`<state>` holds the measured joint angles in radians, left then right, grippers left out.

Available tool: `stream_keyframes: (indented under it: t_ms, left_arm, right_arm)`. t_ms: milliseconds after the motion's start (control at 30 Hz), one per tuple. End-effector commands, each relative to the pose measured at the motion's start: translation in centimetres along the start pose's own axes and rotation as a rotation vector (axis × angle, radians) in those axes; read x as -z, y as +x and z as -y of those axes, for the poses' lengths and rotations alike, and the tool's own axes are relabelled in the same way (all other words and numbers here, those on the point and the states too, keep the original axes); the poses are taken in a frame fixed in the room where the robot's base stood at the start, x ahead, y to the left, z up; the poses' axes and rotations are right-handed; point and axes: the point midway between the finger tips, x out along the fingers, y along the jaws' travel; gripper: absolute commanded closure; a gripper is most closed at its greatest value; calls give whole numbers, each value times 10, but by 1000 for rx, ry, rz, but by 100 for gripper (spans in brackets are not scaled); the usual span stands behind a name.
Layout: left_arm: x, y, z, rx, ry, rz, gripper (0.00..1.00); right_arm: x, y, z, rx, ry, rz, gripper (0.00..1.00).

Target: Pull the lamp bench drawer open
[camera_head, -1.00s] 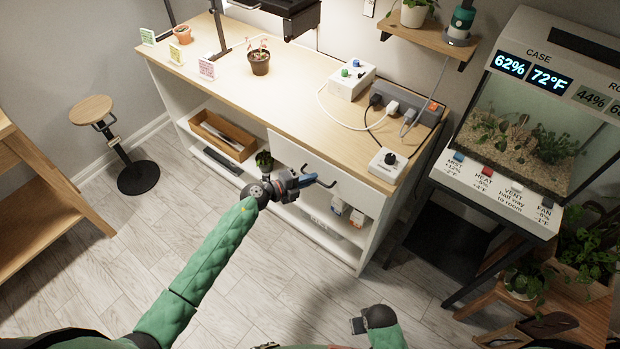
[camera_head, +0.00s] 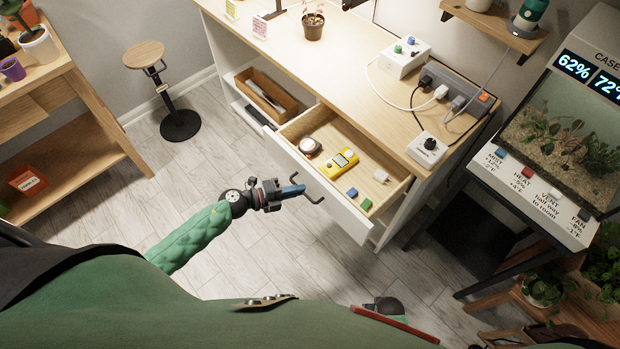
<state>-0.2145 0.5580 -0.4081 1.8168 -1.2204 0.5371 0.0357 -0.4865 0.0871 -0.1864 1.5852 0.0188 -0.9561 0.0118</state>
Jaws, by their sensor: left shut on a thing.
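The lamp bench (camera_head: 362,88) has a light wood top and white sides. Its drawer (camera_head: 315,176) stands well out from the bench, with its inside in view. In it lie a yellow meter (camera_head: 339,163), a round dial-like item (camera_head: 310,146), a blue block (camera_head: 351,192), a green block (camera_head: 366,204) and a small white item (camera_head: 381,176). My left gripper (camera_head: 297,190) is shut on the dark bar handle (camera_head: 317,199) at the drawer's front. My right gripper (camera_head: 384,306) shows only partly at the bottom, past my body; its fingers are not clear.
A round stool (camera_head: 145,56) stands on the floor at the left, near a wooden shelf unit (camera_head: 75,135). The terrarium case (camera_head: 560,130) stands on its dark-legged stand at the right. A power strip (camera_head: 460,92) and cables lie on the bench. Floor between is clear.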

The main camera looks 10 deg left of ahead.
Motion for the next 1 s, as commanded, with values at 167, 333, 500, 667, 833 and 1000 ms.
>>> stream_keyframes:
  t_ms: [167, 333, 500, 667, 833, 1000]
  left_arm:
    - [7, -18, -6, -2, 0, 1, 100]
    - [10, -24, -6, -1, 0, 1, 100]
    - [10, -26, -6, -1, 0, 1, 100]
    - [10, -25, -6, -1, 0, 1, 100]
    - [10, -25, -6, 0, 0, 1, 69]
    - [10, -25, -6, 0, 0, 1, 69]
  right_arm:
    - [2, -3, 1, 1, 1, -2, 64]
    - [2, -4, 1, 1, 1, 2, 64]
    - [1, -4, 1, 1, 1, 5, 64]
    - [1, -4, 1, 1, 1, 5, 64]
    - [1, -4, 1, 1, 1, 3, 64]
    - [2, -4, 1, 1, 1, 2, 64]
